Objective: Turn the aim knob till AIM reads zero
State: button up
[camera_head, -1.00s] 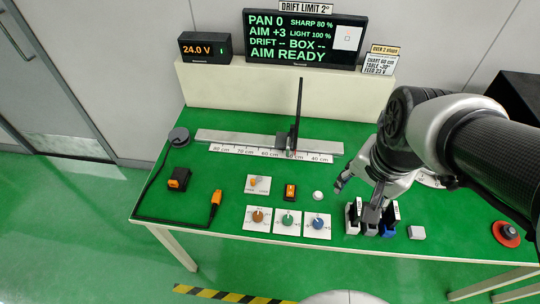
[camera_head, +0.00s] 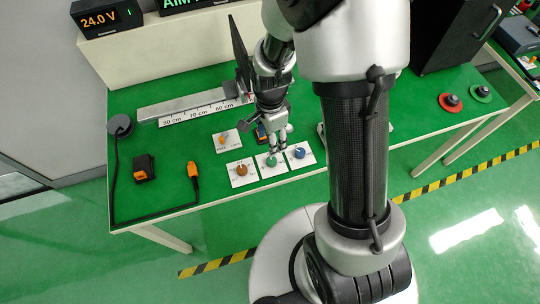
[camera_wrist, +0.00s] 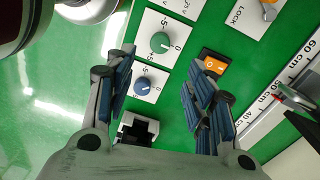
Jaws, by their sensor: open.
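Three knobs stand on white plates: an orange-brown knob (camera_head: 241,170), a green knob (camera_head: 271,161) and a blue knob (camera_head: 299,153). Which is the aim knob I cannot read. The green knob (camera_wrist: 160,43) and blue knob (camera_wrist: 143,85) also show in the wrist view, with scales running around them. My gripper (camera_head: 278,150) is over the green and blue knobs. In the wrist view my gripper's fingers (camera_wrist: 158,88) are spread wide, with the blue knob in the gap and nothing held. The display (camera_head: 190,3) is mostly cut off, so its AIM value is hidden.
An orange rocker switch (camera_wrist: 215,66) lies beside one finger. A black-and-white block (camera_wrist: 138,130) is near the gripper's base. A ruler rail (camera_head: 190,112) runs behind, with a dark upright panel (camera_head: 240,58). An orange-tipped cable plug (camera_head: 193,170) lies left.

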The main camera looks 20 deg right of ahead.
aim_at(271, 160)
notch_tip(271, 160, down, 12)
jog(key=b, duration=0.3)
jog(key=shift+s+b, duration=0.15)
jog(key=shift+b, duration=0.15)
jog(key=shift+r, duration=0.1)
jog(key=c, duration=1.1)
